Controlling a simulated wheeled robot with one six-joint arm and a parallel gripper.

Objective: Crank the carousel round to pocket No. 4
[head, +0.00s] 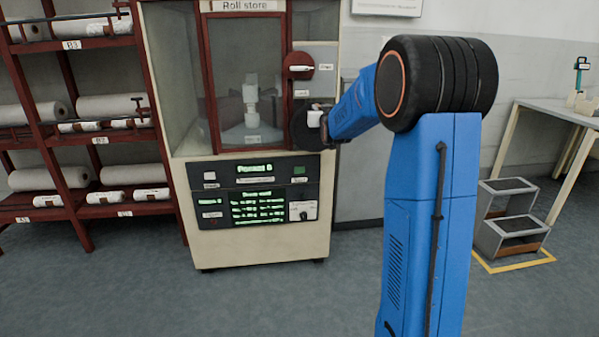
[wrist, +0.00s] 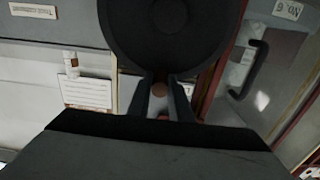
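The roll store (head: 262,215) is a pale cabinet with a red-framed window; a white roll on a stand (head: 251,100) shows behind the glass. Its green display (head: 254,168) appears to read "Pocket 6". The dark round crank wheel (head: 304,129) is on the cabinet's right side and fills the top of the wrist view (wrist: 172,30). My gripper (head: 319,119) is at the wheel. In the wrist view its fingers (wrist: 160,88) stand either side of the small crank handle (wrist: 158,92), with no clear gap. A label reading "No. 6" (wrist: 289,10) shows upside down at upper right.
A red rack (head: 70,105) with several white rolls stands at left. A red round part with a pale lever (head: 301,67) is above the crank wheel. A table (head: 555,108) and grey step stool (head: 510,218) are at right. The floor in front is clear.

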